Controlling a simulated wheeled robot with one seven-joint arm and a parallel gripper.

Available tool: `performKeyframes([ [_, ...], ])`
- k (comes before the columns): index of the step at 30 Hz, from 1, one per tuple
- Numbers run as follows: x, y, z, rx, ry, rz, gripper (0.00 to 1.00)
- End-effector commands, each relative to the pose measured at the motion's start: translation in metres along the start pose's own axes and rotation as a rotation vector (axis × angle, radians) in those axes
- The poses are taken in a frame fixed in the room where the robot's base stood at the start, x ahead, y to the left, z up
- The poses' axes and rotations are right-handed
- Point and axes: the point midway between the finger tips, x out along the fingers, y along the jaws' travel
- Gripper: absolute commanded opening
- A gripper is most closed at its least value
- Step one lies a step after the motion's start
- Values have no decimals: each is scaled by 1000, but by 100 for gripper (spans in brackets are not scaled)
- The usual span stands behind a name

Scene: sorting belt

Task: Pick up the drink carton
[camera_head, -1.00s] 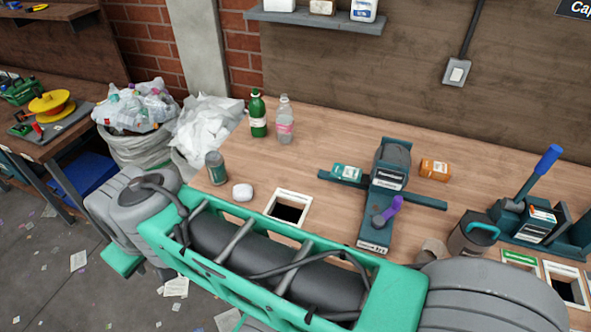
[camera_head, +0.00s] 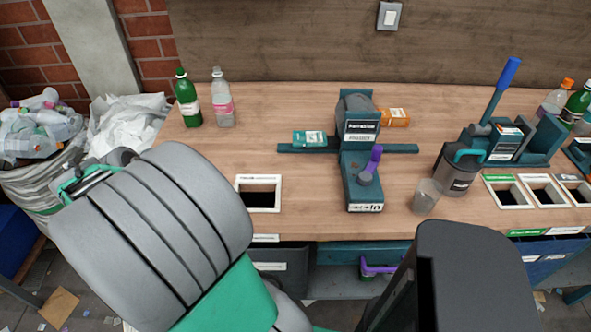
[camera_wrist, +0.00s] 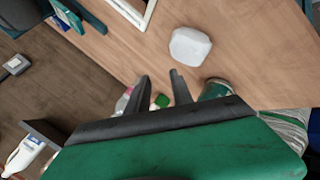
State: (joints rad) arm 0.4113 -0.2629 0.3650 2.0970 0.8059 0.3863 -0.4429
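Two small cartons lie on the wooden bench: an orange one (camera_head: 393,117) right of the grey-and-teal press, and a teal-and-white one (camera_head: 310,139) on the press's left arm. I cannot tell for sure which is the drink carton. My gripper (camera_wrist: 161,78) shows in the wrist view with its two dark fingers apart and nothing between them. In the head view my arm hides the gripper, the white item and the can.
The press (camera_head: 360,185) with a purple handle stands mid-bench. A green bottle (camera_head: 188,100) and a clear bottle (camera_head: 222,100) stand at the back left. A clear cup (camera_head: 426,196), a grey jug (camera_head: 455,170) and a blue-handled device (camera_head: 510,140) are right. Square openings (camera_head: 258,177) line the front edge.

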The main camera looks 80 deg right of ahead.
Motion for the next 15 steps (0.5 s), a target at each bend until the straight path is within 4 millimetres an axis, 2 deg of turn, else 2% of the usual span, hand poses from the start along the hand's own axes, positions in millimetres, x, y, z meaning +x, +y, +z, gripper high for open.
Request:
performKeyframes([
  [1,58,12,33,-16,-68,136,27],
  [3,97,51,65,-63,-155,320,27],
  [4,108,66,79,-88,-194,390,27],
  [6,124,94,105,-149,-278,522,27],
  [9,128,119,124,-207,-348,624,27],
  [15,135,136,131,-223,-368,651,27],
])
